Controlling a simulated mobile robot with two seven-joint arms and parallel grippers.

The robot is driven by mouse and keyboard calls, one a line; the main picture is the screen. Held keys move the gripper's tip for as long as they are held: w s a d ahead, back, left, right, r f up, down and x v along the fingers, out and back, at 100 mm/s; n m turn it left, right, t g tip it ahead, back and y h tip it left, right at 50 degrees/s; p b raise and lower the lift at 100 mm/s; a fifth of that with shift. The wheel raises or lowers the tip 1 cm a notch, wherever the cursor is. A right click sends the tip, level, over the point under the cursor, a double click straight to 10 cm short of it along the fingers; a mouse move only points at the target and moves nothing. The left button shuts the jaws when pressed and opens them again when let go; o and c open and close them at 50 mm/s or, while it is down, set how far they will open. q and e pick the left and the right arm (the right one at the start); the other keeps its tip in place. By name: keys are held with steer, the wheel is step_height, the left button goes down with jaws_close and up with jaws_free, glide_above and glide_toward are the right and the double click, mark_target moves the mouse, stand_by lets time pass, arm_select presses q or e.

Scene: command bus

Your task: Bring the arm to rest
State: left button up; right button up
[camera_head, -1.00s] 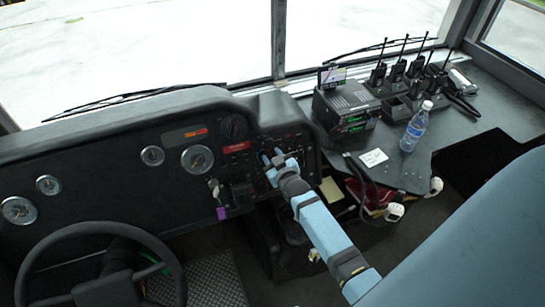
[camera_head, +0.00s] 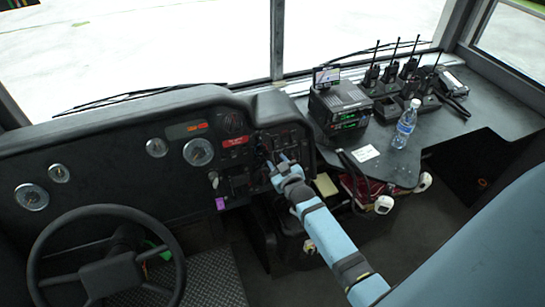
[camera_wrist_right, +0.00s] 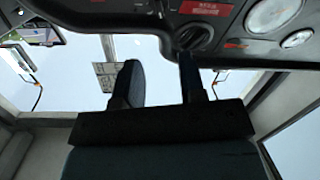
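My right arm, light blue with dark joints, comes up from the lower right in the head view. Its gripper (camera_head: 278,161) is in front of the black switch panel (camera_head: 297,139) right of the gauges. The two fingers stand apart with nothing between them. In the right wrist view the gripper (camera_wrist_right: 160,75) also shows two separated dark fingers, with the dashboard (camera_wrist_right: 235,25) appearing upside down beyond them. Whether a fingertip touches the panel is hard to tell. My left gripper is not in view.
The steering wheel (camera_head: 106,209) is at lower left. A radio unit (camera_head: 340,108), handheld radios (camera_head: 410,69) and a water bottle (camera_head: 407,124) stand on the right-hand counter (camera_head: 395,166). A blue seat (camera_head: 480,245) fills the lower right. Floor space shows below the dashboard.

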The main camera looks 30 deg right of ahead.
steer(key=s+a+g+y+p, duration=0.1)
steer(key=s+a+y, duration=0.1)
steer(key=s+a, duration=0.3)
steer(key=s+a+f+n+g+y, duration=0.1)
steer(key=s+a, duration=0.5)
steer(key=s, duration=0.7)
steer(key=s+a+n+g+y+p, duration=0.1)
steer(key=s+a+g+y, duration=0.1)
steer(key=s+a, duration=0.4)
steer(key=s+g, duration=0.1)
steer(key=s, duration=0.2)
steer(key=shift+s+a+f+y+p, duration=0.25)
steer(key=shift+s+f+y+p, duration=0.05)
steer(key=shift+f+y+p, duration=0.1)
